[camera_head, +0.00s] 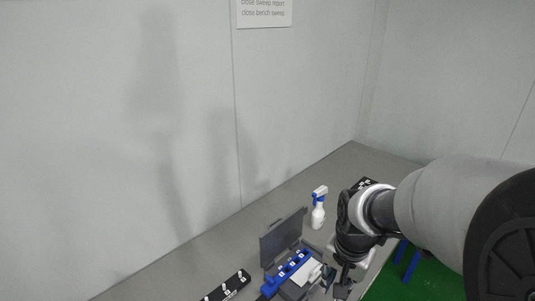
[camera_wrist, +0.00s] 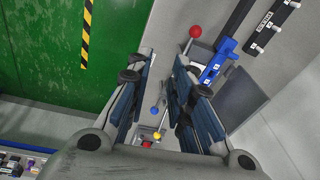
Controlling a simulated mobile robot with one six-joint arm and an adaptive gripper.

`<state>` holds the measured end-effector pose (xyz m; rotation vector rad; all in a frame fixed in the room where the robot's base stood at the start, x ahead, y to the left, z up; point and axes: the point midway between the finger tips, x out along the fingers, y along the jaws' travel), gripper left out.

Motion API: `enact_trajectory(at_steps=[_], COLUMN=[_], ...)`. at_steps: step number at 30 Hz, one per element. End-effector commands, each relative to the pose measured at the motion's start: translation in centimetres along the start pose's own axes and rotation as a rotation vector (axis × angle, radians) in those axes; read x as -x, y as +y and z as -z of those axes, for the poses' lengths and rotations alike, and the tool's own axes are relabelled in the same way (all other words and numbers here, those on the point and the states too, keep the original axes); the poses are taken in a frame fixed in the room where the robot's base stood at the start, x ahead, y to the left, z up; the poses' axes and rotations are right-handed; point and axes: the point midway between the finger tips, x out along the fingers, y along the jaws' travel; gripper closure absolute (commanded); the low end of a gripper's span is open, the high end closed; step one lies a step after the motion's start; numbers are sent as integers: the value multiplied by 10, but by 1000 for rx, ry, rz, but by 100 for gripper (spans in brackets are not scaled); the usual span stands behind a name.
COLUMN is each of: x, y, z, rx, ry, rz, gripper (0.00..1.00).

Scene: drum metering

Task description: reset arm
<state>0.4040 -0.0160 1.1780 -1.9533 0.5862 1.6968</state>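My gripper (camera_head: 338,280) hangs at the front of the grey bench in the head view, beside an open grey case (camera_head: 282,234). In the wrist view my gripper (camera_wrist: 164,66) has its two fingers apart. Nothing is held between them; a small blue ball (camera_wrist: 154,110) shows in the gap, lower down. My arm reaches in from the right and hides part of the bench.
A blue rack (camera_head: 290,268) lies in the case. A white spray bottle (camera_head: 318,212) stands behind it. A black strip (camera_head: 228,287) with white parts lies left. A red ball (camera_wrist: 195,31) is near the fingertips. Green floor (camera_wrist: 40,60) lies beyond the bench edge.

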Motion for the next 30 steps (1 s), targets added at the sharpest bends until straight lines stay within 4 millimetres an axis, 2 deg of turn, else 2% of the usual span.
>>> enact_trajectory(at_steps=[3,7,10,15,21,30], x=[27,50,62,68,68,69], y=[13,31,46,70,84,86], z=[-23,-52,-77,-112,-133,-135], rx=[125,272,384,543,640,653], ry=[52,108,152,218,258,261], rz=[34,61,76,90,94,93], gripper=[79,79,79,79,79,79])
